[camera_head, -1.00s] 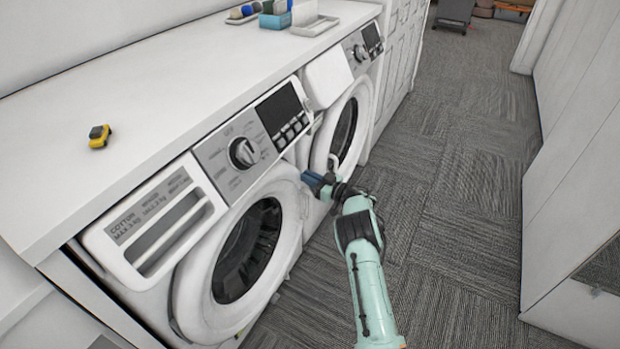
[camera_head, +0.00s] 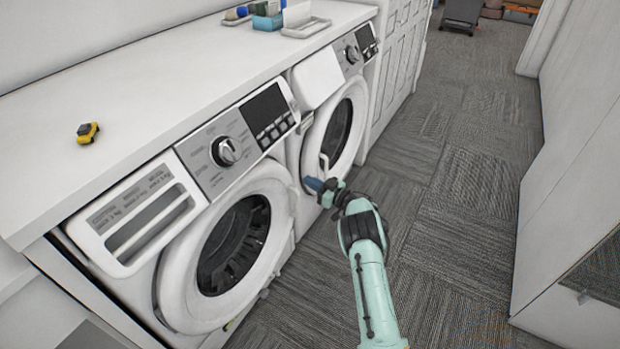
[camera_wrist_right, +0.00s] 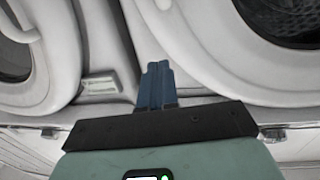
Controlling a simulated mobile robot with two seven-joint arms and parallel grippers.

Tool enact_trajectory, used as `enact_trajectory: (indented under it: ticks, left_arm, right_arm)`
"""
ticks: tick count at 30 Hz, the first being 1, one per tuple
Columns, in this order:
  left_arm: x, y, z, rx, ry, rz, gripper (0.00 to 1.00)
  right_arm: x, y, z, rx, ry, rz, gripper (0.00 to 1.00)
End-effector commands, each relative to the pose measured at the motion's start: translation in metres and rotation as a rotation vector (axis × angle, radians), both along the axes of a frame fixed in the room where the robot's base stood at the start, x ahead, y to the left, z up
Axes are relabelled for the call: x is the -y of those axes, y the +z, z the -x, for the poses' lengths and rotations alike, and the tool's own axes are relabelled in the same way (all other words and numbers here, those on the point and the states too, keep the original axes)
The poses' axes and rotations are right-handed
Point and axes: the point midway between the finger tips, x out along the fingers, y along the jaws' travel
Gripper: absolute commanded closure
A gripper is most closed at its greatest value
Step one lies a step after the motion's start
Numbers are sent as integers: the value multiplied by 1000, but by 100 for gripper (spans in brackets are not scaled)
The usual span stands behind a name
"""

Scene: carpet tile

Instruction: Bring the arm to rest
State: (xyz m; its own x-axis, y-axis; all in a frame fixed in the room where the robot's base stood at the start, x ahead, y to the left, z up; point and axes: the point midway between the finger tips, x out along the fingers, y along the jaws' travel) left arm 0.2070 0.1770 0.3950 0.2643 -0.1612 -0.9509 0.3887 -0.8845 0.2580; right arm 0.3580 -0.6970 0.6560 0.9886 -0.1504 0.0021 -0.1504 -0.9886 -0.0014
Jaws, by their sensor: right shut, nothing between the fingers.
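My right arm (camera_head: 372,275) is mint green and reaches forward over the carpet from the bottom of the head view. My right gripper (camera_head: 313,184) has dark blue fingers and points left toward the front of the washing machines, near the gap between the two doors. In the right wrist view the blue fingers (camera_wrist_right: 155,85) are together with nothing between them. The near washer door (camera_head: 268,183) and the far washer door (camera_head: 309,153) both look closed. I cannot tell whether the fingertips touch a machine. My left gripper is not in view.
A white counter (camera_head: 130,85) runs above the machines, with a small yellow toy car (camera_head: 88,132) on it. A blue box (camera_head: 267,21) and a white tray (camera_head: 306,27) stand at its far end. Grey carpet (camera_head: 455,190) is clear up to the white cabinet (camera_head: 570,180) at right.

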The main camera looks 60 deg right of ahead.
Motion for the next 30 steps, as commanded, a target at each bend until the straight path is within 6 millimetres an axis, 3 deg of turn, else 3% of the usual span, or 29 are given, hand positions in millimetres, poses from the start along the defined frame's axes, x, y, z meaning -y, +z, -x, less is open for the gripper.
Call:
enact_trajectory:
  ticks: [1,6,15,25,28,30]
  left_arm:
    - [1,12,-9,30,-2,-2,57]
    - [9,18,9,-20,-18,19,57]
    - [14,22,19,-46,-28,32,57]
    - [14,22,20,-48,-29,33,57]
    - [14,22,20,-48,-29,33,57]
    - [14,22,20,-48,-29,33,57]
  right_arm:
    - [2,4,17,-3,-8,0,100]
    - [1,3,54,-3,-6,1,100]
    - [-1,0,84,-3,-3,2,100]
    - [-7,-8,79,-6,-20,-17,100]
    - [-25,-34,59,-26,-81,-76,100]
    - [-50,-64,41,-67,-141,-143,100]
